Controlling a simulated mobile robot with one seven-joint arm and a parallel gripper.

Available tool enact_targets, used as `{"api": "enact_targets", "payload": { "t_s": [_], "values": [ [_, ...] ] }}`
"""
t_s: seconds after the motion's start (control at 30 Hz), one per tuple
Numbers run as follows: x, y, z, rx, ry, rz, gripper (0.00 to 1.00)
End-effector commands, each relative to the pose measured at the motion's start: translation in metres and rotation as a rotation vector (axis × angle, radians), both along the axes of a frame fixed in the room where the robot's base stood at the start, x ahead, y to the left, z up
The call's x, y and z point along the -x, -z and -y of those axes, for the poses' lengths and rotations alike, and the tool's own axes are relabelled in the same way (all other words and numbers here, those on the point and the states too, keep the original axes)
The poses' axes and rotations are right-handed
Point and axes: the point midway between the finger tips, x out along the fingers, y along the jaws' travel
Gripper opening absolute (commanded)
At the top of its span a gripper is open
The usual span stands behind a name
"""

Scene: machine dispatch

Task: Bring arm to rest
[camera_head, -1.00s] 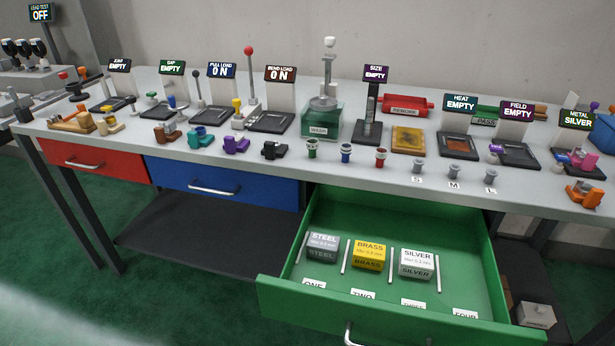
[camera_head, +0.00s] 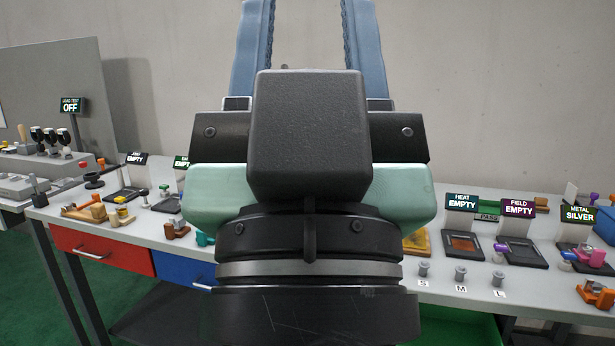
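My gripper (camera_head: 308,22) fills the middle of the view, raised close to the camera and pointing up. Its two blue-grey fingers stand apart with bare wall showing between them, so it looks open. The fingertips run past the top edge. No held object shows. My black and pale green wrist hides the middle of the workbench (camera_head: 130,232) behind it.
The red drawer (camera_head: 100,247) and blue drawer (camera_head: 185,268) are shut. Part of the green drawer (camera_head: 465,328) shows low behind my wrist. Heat (camera_head: 462,246), field (camera_head: 522,254) and metal stations stand at right. A side bench with a lead test sign (camera_head: 71,105) is at left.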

Motion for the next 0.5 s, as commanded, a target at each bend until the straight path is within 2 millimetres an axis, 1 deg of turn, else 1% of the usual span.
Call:
{"api": "enact_targets", "payload": {
  "t_s": [0.03, 0.2, 0.33, 0.4, 0.5],
  "values": [
    [0.000, -0.027, 0.000, 0.000, 0.000, -0.001, 0.45],
    [-0.001, -0.075, -0.001, 0.001, 0.000, -0.003, 0.45],
    [-0.001, -0.105, -0.001, 0.002, 0.001, -0.004, 0.45],
    [-0.001, -0.116, -0.001, 0.002, 0.001, -0.005, 0.45],
    [-0.001, -0.124, -0.001, 0.002, 0.001, -0.005, 0.45]
  ]
}}
